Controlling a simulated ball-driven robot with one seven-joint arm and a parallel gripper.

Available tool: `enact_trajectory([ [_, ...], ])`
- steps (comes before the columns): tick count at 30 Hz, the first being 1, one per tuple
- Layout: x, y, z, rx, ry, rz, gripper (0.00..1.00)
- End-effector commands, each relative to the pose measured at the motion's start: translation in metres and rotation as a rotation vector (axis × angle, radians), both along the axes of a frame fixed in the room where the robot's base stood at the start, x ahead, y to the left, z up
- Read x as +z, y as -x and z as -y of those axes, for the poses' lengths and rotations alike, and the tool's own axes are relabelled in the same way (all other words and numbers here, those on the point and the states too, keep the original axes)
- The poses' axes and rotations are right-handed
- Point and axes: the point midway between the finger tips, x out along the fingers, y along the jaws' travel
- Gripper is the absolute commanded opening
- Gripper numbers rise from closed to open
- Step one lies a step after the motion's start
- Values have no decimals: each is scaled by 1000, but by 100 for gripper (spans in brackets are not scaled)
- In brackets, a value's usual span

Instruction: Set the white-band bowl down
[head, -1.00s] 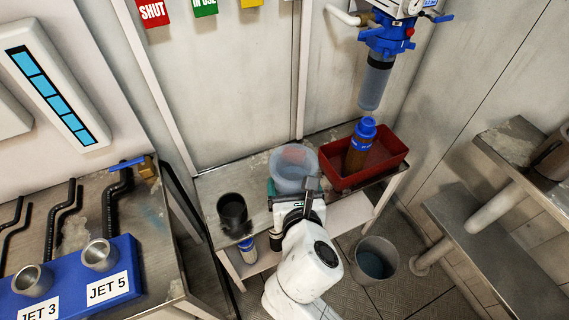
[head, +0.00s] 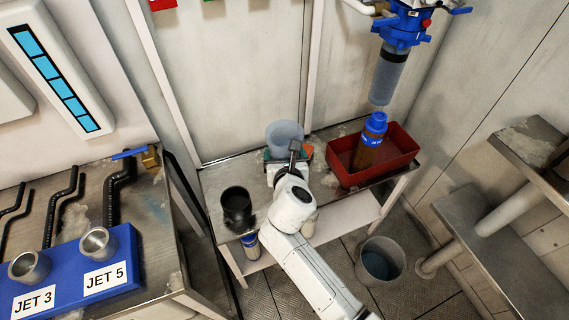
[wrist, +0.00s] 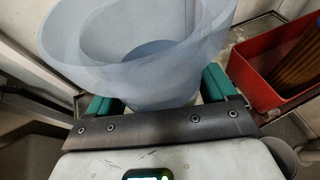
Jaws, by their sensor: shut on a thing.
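A translucent blue-grey bowl (head: 285,136) is at the back of the small metal table, close to the wall. My gripper (head: 287,155) is shut on it from the front. In the wrist view the bowl (wrist: 135,60) sits between the two green fingers (wrist: 160,97) and fills the upper middle. Its rim is tilted in that view. I cannot make out a white band. The bowl's underside is hidden by my gripper, so I cannot tell if it touches the table.
A red tray (head: 400,152) holding a brown bottle with a blue cap (head: 369,142) stands to the right. A dark cup (head: 237,207) stands at the table's left. A blue-grey filter housing (head: 388,75) hangs above the tray. A bucket (head: 380,262) is on the floor.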

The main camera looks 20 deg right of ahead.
Motion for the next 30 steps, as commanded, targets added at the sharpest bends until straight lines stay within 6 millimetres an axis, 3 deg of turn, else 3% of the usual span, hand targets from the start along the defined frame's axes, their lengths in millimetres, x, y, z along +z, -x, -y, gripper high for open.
enact_trajectory([
  [9,-35,-5,1,0,1,1,33],
  [21,-39,-5,1,0,2,2,33],
  [22,-39,-5,1,0,1,0,87],
  [26,-39,-4,1,0,1,0,100],
  [30,-39,-5,1,0,1,0,100],
])
